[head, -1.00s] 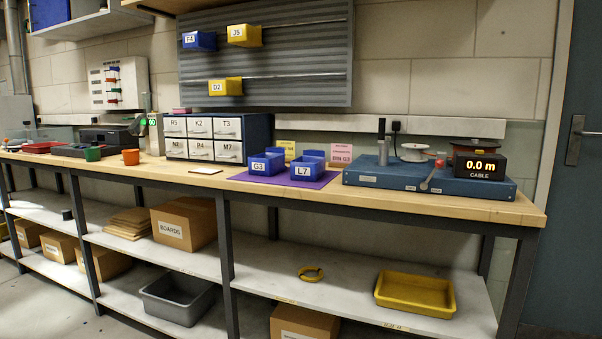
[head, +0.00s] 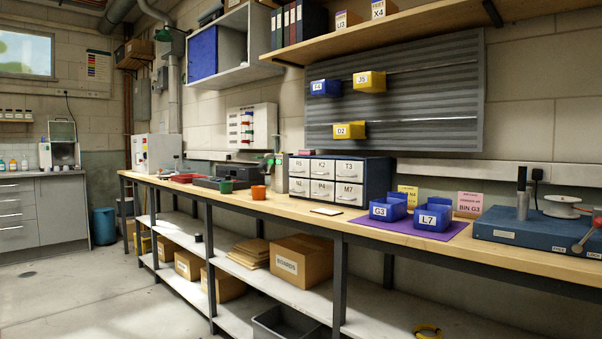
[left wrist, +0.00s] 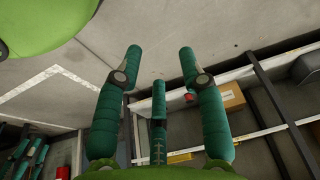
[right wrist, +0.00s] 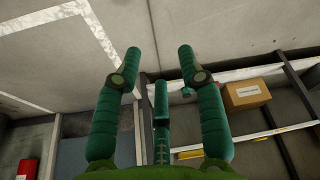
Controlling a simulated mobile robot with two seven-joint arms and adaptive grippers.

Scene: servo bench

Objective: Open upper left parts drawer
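The parts drawer cabinet (head: 378,180) stands on the workbench in the head view, blue with white drawer fronts in two rows. The upper left drawer (head: 299,168) has a small label that I cannot read surely. All its drawer fronts look flush and shut. My left gripper (left wrist: 160,62) is open and empty in the left wrist view, above the floor. My right gripper (right wrist: 160,58) is open and empty in the right wrist view. Neither gripper shows in the head view, and both are away from the cabinet.
A flat light card (head: 326,211) lies in front. Blue bins L7 (head: 432,220) and G3 (head: 388,210) sit on a purple mat at right. The floor (head: 90,300) before the bench is open at left.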

